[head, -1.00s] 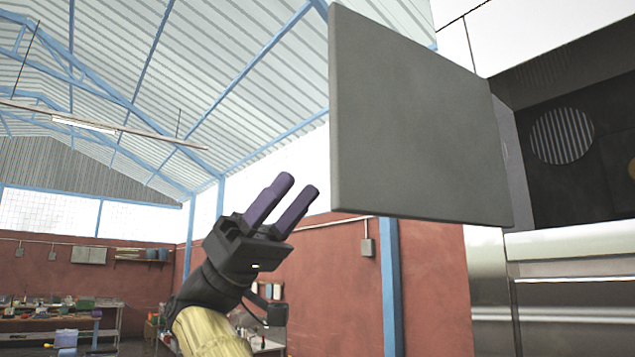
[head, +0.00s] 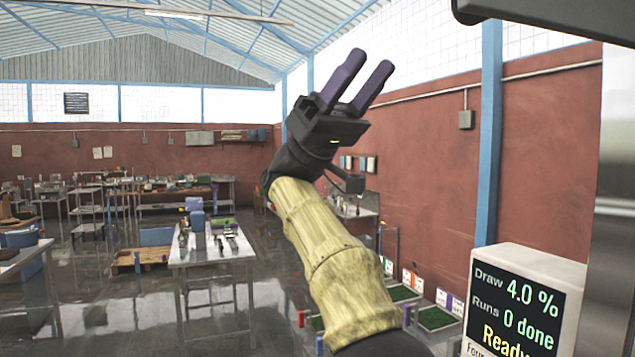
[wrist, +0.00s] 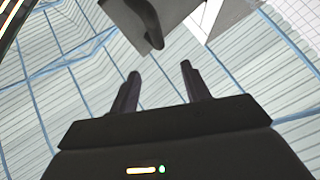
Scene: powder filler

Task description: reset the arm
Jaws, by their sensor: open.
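My gripper (head: 362,84) is raised in the middle of the head view, pointing up and slightly right. Its two purple fingers are apart with nothing between them. In the wrist view the gripper (wrist: 160,85) also shows two separate fingers against the roof, empty. My arm reaches up from the bottom of the head view and touches nothing that I can see.
A display box (head: 525,300) reading "Draw 4.0 %", "Runs 0 done" stands at lower right. A dark grey panel edge (head: 560,18) overhangs at upper right. A blue post (head: 488,140) stands behind. Work tables (head: 212,250) stand left on open floor.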

